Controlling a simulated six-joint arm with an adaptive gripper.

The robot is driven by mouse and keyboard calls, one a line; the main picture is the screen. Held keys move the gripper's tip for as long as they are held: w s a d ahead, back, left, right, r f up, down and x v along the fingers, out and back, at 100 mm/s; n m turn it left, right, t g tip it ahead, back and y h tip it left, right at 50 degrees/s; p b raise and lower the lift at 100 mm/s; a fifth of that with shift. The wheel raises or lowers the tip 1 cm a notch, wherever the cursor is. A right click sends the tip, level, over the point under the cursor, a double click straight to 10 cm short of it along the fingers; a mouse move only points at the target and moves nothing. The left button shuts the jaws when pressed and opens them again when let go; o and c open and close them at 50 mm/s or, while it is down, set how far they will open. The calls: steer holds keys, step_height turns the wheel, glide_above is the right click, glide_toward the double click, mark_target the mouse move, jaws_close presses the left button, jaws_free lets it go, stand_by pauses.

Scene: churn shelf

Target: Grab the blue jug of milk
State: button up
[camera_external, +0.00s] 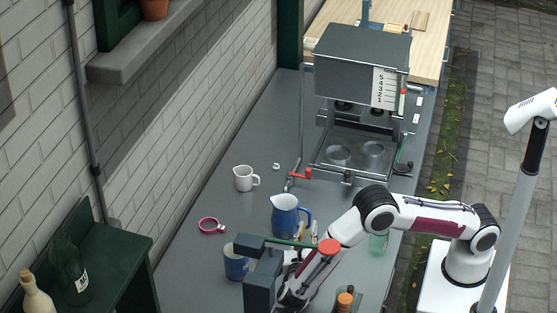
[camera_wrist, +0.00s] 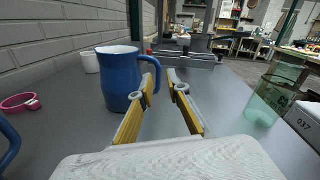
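The blue jug (camera_external: 284,217) stands upright on the grey counter, with a pale rim and a handle on its right side. In the wrist view the blue jug (camera_wrist: 118,82) is left of centre, its handle toward my fingers. My gripper (camera_wrist: 160,78) has two yellow-sided fingers, apart with a narrow gap. Their tips are at or close to the jug's handle; I cannot tell whether they touch it. In the outside view my gripper (camera_external: 308,234) is partly hidden, just to the right of and in front of the jug. No grip on the handle is visible.
A blue mug (camera_external: 236,264) stands in front of the jug, partly behind my arm. A white cup (camera_external: 243,178) and a pink ring-shaped item (camera_external: 208,226) lie to the left. A green glass (camera_wrist: 268,100) stands right. A grey machine (camera_external: 362,65) is at the back.

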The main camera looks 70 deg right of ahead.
mark_target(309, 217)
steer(key=shift+w+d, duration=0.1)
steer(key=shift+d, duration=0.45)
steer(key=shift+w+d, duration=0.2)
steer(key=shift+d, duration=0.65)
steer(key=shift+w+d, duration=0.15)
steer(key=shift+d, duration=0.7)
steer(key=shift+w+d, duration=0.2)
steer(key=shift+d, duration=0.65)
steer(key=shift+r, duration=0.1)
jaws_close()
